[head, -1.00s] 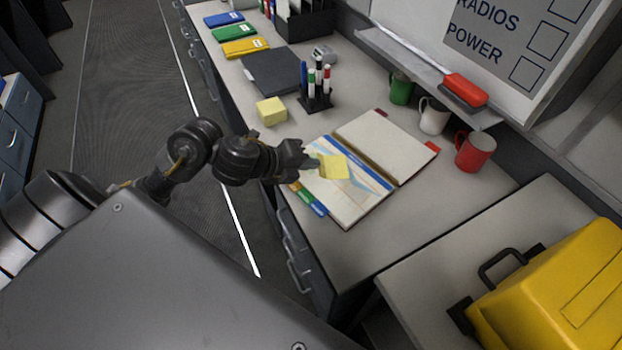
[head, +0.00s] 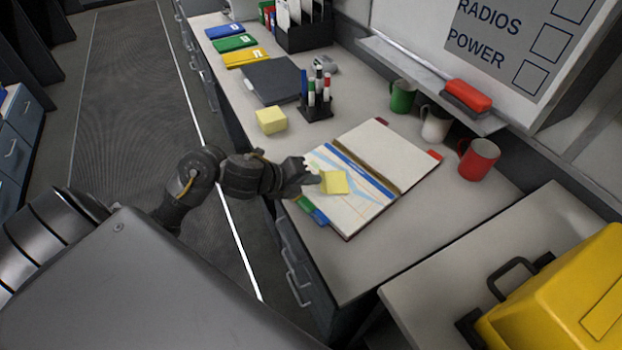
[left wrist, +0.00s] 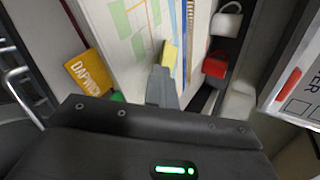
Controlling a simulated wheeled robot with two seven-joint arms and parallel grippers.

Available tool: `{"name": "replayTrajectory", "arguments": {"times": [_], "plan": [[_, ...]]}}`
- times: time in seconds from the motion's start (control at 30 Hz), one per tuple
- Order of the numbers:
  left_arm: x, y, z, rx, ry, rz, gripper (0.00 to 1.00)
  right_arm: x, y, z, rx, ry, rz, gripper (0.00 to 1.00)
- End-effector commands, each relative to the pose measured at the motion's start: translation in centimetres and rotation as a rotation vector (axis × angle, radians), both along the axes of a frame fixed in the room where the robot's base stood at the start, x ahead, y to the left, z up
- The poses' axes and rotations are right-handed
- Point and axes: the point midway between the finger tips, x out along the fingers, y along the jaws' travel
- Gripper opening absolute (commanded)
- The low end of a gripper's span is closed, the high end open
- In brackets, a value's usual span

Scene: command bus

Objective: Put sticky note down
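A yellow sticky note (head: 335,182) is over the map page of the open binder (head: 384,151). My left gripper (head: 316,180) reaches in from the left, with its fingertips at the note's left edge. In the left wrist view the gripper fingers (left wrist: 163,84) are together, with the yellow note (left wrist: 170,54) sticking out at their tips. The gripper looks shut on the note. I cannot tell whether the note touches the page. My right gripper is not in view.
A yellow note block (head: 271,120) and a pen holder (head: 316,108) stand behind the binder. Green (head: 402,96), white (head: 435,124) and red (head: 479,159) mugs stand to its right. A yellow case (head: 560,300) is at the lower right.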

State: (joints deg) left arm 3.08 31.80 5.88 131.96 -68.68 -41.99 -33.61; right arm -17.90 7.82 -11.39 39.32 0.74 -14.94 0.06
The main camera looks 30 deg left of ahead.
Motion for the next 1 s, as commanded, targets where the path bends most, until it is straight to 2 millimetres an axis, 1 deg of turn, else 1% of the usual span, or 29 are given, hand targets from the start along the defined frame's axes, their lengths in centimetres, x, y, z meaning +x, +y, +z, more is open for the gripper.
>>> {"name": "replayTrajectory", "arguments": {"times": [0.07, 0.13, 0.17, 0.4, 0.53, 0.67, 0.87, 0.9, 1.0], "plan": [[0.0, 0.0, -0.4, 0.001, 0.000, -0.001, 0.00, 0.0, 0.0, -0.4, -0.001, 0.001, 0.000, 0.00], [0.0, 0.0, -0.2, 0.001, 0.000, -0.001, 0.06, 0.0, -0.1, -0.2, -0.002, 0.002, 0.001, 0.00], [0.0, 0.0, -0.2, 0.001, 0.000, -0.001, 0.07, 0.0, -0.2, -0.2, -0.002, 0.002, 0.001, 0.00], [0.0, 0.0, -0.2, 0.000, 0.000, 0.000, 0.07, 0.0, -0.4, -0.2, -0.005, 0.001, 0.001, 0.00], [-0.2, 0.1, 0.4, 0.002, -0.001, 0.000, 0.07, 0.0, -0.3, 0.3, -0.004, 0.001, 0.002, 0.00], [-1.8, 0.9, 1.6, 0.007, -0.001, -0.002, 0.07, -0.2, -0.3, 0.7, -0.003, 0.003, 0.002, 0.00], [-5.5, 2.7, 4.2, 0.009, 0.001, -0.003, 0.07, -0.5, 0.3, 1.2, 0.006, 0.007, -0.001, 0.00], [-6.0, 2.8, 4.9, 0.003, 0.005, -0.002, 0.07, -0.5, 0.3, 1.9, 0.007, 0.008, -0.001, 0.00], [-7.0, 3.3, 5.7, -0.001, 0.007, 0.001, 0.07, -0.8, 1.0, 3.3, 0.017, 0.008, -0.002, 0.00]]}}
